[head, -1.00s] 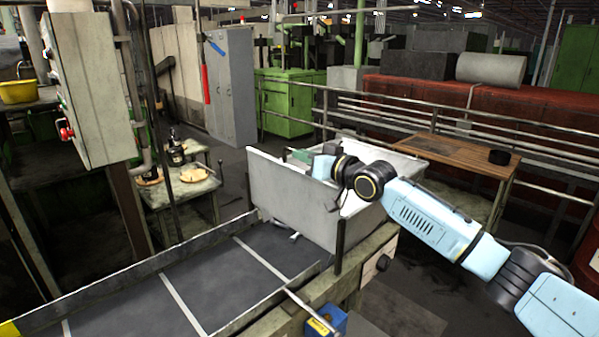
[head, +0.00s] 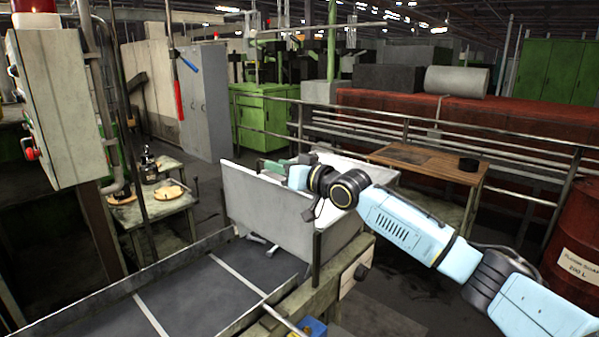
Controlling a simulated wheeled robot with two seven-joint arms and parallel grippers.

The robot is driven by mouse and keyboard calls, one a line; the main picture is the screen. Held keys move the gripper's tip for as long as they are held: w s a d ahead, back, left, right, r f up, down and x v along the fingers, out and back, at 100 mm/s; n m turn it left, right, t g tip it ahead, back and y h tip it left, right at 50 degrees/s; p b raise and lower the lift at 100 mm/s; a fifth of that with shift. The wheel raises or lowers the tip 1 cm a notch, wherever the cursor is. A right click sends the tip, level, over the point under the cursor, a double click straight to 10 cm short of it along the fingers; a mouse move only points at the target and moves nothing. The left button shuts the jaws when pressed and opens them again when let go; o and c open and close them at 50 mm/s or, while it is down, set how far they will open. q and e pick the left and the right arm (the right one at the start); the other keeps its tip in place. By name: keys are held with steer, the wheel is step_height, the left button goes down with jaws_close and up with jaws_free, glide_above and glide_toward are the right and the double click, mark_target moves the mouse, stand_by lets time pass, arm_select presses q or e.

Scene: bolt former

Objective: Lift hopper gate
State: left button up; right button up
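A light-grey hopper box (head: 262,206) stands at the far end of the dark conveyor (head: 235,268). Its near panel is upright, with a dark gap at its foot where small metal pieces (head: 262,243) show. I cannot tell which panel is the gate. My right arm comes in from the right, and its wrist is over the hopper's top. My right gripper (head: 279,169) is at or behind the near panel's upper edge, beside a small green part. The fingers are mostly hidden, so I cannot tell whether they are open or touching anything. My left gripper is not in view.
A control box (head: 65,105) hangs at the left. Behind it, a small table (head: 150,211) holds round pieces. A red barrel (head: 578,235) is at right.

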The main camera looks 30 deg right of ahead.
steer(key=b+v, duration=0.3)
steer(key=v, duration=0.9)
steer(key=shift+s, duration=0.35)
steer(key=shift+d+r, duration=0.15)
steer(key=s+d+r+b, duration=0.2)
steer(key=s+r+b, duration=0.1)
steer(key=s+r, duration=0.3)
steer(key=shift+s+r, duration=0.3)
steer(key=shift+r, duration=0.15)
steer(key=shift+d, duration=0.1)
